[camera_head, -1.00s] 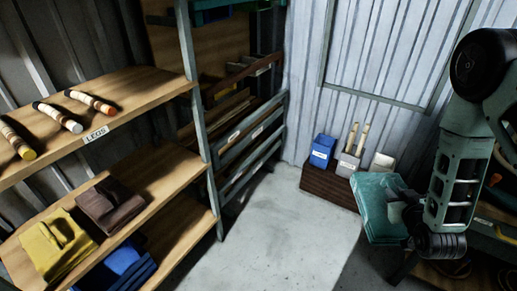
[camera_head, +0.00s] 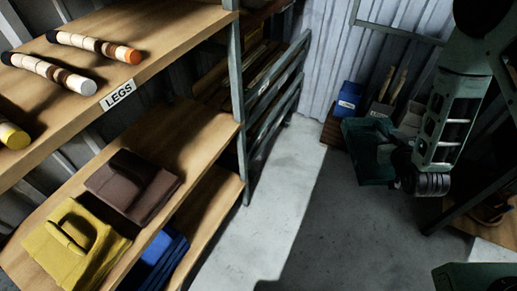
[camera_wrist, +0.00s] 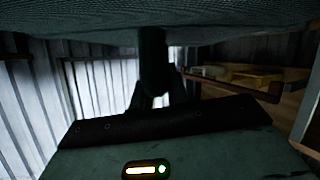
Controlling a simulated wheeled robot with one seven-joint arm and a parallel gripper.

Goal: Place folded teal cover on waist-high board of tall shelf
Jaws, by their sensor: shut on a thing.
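The folded teal cover (camera_head: 364,160) hangs at the right of the head view, in shadow, away from the shelf. My gripper (camera_head: 395,158) is shut on its right edge. In the wrist view the cover (camera_wrist: 160,20) spans the top, and the dark fingers (camera_wrist: 152,75) reach up to it. The tall shelf (camera_head: 168,110) fills the left of the head view. Its upper visible board carries a LEGS label and striped rods. The board below holds a folded brown cover (camera_head: 132,187) and a folded yellow cover (camera_head: 75,245), with bare wood behind the brown one.
A blue folded item (camera_head: 160,258) lies on a lower board. A grey shelf post (camera_head: 241,110) and a slatted rack (camera_head: 278,85) stand beyond. A blue bin (camera_head: 348,98) and other bins stand by the wall. A workbench edge (camera_head: 455,210) is at right. The middle floor is clear.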

